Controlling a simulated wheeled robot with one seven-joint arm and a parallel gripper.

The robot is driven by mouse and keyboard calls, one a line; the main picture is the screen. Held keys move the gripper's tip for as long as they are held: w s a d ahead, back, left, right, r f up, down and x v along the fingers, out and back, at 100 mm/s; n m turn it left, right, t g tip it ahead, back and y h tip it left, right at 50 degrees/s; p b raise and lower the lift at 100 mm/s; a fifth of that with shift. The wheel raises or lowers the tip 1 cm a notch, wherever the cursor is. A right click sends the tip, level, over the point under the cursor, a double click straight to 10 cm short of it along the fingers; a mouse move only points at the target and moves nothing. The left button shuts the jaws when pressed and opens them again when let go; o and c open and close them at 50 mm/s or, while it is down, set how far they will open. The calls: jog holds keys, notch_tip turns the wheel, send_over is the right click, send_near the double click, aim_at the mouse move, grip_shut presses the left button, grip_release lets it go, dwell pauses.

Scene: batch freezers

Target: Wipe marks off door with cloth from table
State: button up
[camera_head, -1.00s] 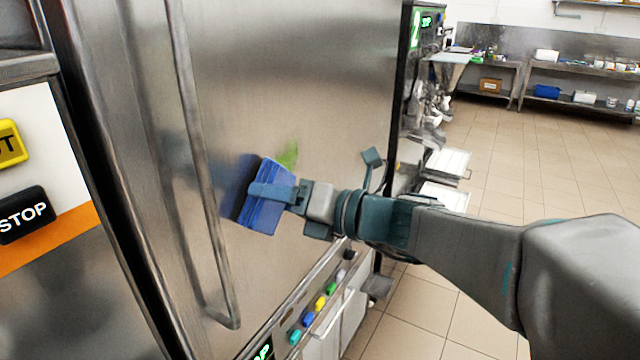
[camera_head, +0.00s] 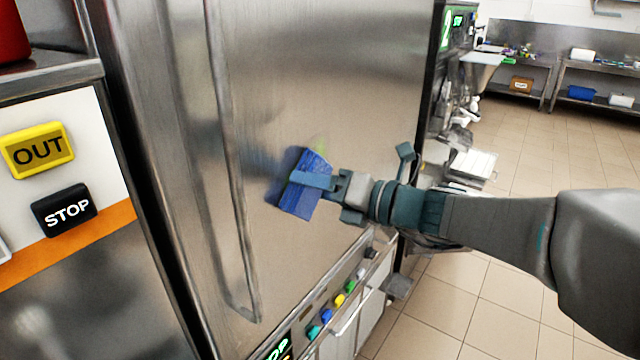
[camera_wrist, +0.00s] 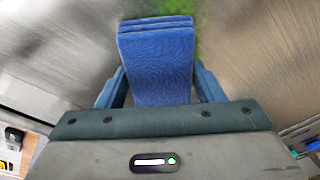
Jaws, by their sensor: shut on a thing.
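A folded blue cloth (camera_head: 304,186) is held in my gripper (camera_head: 312,181) against or very close to the steel door (camera_head: 320,90). The cloth also shows in the wrist view (camera_wrist: 157,62) between the two blue fingers of my gripper (camera_wrist: 157,88). A green mark (camera_head: 319,143) shows on the door just above the cloth; in the wrist view the green mark (camera_wrist: 198,35) is at the cloth's upper right edge. Part of it may be hidden behind the cloth. I cannot tell whether the cloth touches the door.
A long vertical door handle (camera_head: 228,170) stands left of the cloth. A panel with OUT (camera_head: 38,147) and STOP (camera_head: 64,209) buttons is at the left. Coloured knobs (camera_head: 327,315) sit below the door. Open tiled floor (camera_head: 520,150) lies to the right.

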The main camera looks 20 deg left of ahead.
aim_at(300, 197)
jog(key=w+d+p, duration=0.2)
jog(key=w+p, duration=0.2)
jog(key=w, duration=0.3)
jog(key=shift+w+p, duration=0.3)
jog(key=shift+w, duration=0.1)
dwell(0.3)
jog(key=shift+s+a, duration=0.55)
jog(key=shift+s, duration=1.4)
jog(key=shift+s+a, duration=0.6)
jog(key=shift+s, duration=1.35)
jog(key=shift+s+a, duration=0.55)
jog(key=shift+s, duration=1.4)
notch_tip(300, 197, up, 3)
jog(key=shift+f+p, duration=0.1)
jog(key=shift+p, duration=1.15)
jog(key=shift+w+d+f+p, duration=0.1)
jog(key=shift+w+d+p, duration=0.1)
jog(key=shift+w, duration=0.5)
jog(key=shift+w+d+r+p, duration=0.1)
jog(key=shift+w+d+p, duration=0.15)
jog(key=shift+w, duration=0.45)
jog(key=shift+w+d+f+p, duration=0.1)
jog(key=shift+w+d+p, duration=0.1)
jog(key=shift+w, duration=0.5)
